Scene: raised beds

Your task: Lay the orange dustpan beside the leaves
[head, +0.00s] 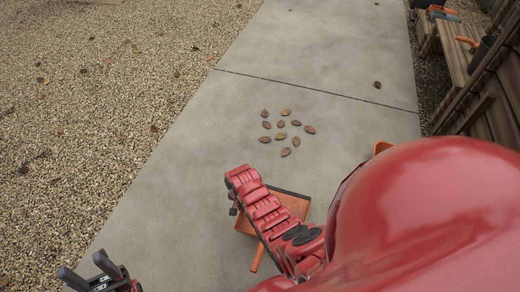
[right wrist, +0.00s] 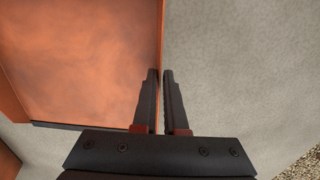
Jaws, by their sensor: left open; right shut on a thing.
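The orange dustpan (head: 291,204) is in the lower middle of the head view, partly hidden under my red right arm, with its orange handle (head: 258,259) pointing toward me. Several brown leaves (head: 281,136) lie in a loose cluster on the pavement beyond it. In the right wrist view my right gripper (right wrist: 160,75) is shut on the side wall of the dustpan (right wrist: 80,60). I cannot tell whether the pan touches the ground. My left gripper (head: 86,267) is open and empty at the bottom left.
The concrete path (head: 180,200) is clear around the leaves, with gravel (head: 80,110) to its left. A wooden bench (head: 455,50) with tools stands at the upper right.

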